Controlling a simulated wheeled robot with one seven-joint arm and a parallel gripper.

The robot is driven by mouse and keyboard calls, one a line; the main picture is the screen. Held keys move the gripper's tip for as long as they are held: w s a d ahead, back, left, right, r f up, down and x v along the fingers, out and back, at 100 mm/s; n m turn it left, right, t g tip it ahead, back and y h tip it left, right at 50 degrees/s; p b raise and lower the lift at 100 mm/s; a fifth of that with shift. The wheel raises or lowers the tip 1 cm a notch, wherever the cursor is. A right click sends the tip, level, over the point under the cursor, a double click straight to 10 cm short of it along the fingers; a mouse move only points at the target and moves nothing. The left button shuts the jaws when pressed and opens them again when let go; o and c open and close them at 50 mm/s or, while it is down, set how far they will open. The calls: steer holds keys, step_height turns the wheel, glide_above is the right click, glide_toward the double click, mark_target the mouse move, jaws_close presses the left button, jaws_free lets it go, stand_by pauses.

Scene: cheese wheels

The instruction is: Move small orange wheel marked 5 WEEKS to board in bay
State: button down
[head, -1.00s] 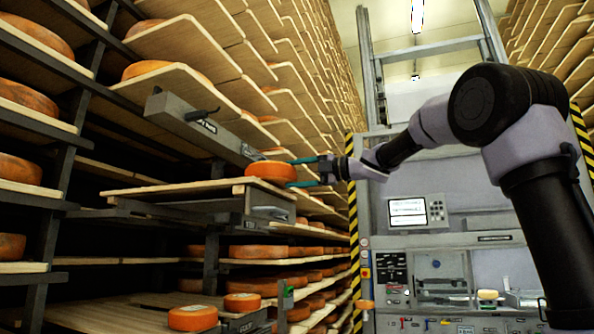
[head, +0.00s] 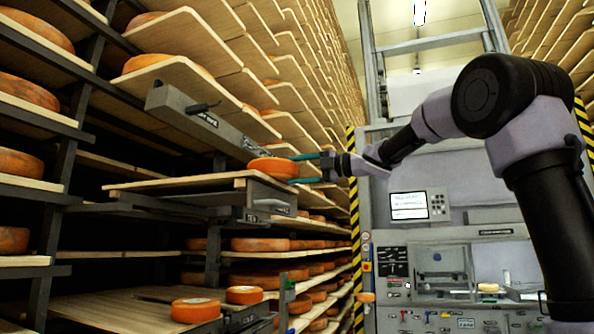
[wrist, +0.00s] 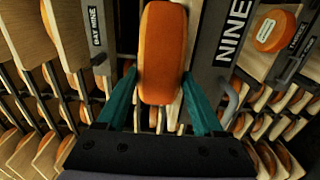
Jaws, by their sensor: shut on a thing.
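My gripper (head: 295,168) has teal fingers on either side of a small orange wheel (head: 272,167) and is shut on it. In the wrist view the wheel (wrist: 160,50) stands edge-on between the fingers; its marking is not visible. The wheel is at the front right end of a pale wooden board (head: 170,184) in the bay, under a grey beam with lettering. I cannot tell whether it touches the board. The rest of the board's visible top looks empty.
The grey beam (head: 205,122) runs just above and left of the wheel; the wrist view reads NINE on it. Two small orange wheels (head: 195,310) (head: 244,294) sit on a lower board. Racks of larger wheels fill the left. A grey machine (head: 440,240) stands at the right.

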steer(key=shift+r, duration=0.1)
jaws_free()
steer(key=shift+s, duration=0.1)
steer(key=shift+f, duration=0.2)
steer(key=v, duration=1)
steer(key=shift+d, duration=0.4)
steer(key=shift+s+r, duration=0.1)
steer(key=shift+r, duration=0.05)
